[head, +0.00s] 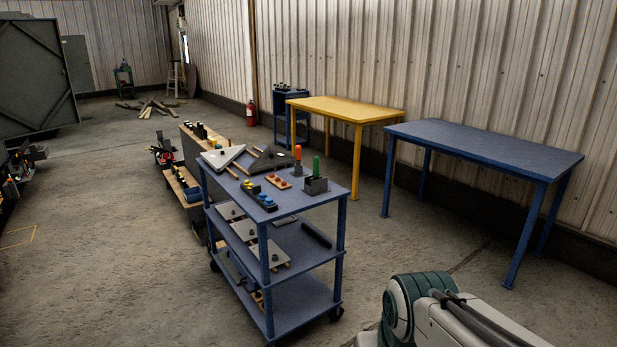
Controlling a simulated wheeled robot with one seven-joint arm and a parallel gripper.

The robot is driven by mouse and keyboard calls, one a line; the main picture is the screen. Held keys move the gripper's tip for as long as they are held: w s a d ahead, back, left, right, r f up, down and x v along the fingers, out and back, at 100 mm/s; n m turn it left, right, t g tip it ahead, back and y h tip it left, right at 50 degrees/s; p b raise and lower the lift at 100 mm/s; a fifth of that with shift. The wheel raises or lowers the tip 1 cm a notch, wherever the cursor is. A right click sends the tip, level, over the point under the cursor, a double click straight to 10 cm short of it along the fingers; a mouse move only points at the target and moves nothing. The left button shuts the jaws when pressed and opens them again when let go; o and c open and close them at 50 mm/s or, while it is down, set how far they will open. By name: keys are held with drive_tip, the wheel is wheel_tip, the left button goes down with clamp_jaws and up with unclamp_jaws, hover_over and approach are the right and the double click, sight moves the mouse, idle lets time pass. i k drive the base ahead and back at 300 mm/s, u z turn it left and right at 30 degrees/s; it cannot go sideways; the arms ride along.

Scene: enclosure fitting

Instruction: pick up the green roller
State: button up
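A green upright cylinder (316,166), which looks like the green roller, stands in a small dark grey holder (315,185). The holder is near the right end of the top shelf of a blue three-tier cart (325,200). Its lower part is hidden in the holder. A part of what looks like my own arm shows at the bottom right, apart from the cart. My gripper is not in view.
An orange-topped upright piece (297,153) stands just left of the green one. Coloured small parts in racks (259,197) and grey triangular plates (222,158) share the top shelf. A yellow table (345,108) and a blue table (485,148) stand behind, with bare tops.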

sight(316, 175)
drive_tip(key=u, duration=0.5)
drive_tip(key=i, duration=0.65)
drive_tip(key=u, duration=0.7)
drive_tip(key=i, duration=1.25)
drive_tip(key=z, duration=1.15)
drive_tip(key=i, duration=0.85)
drive_tip(key=z, duration=0.9)
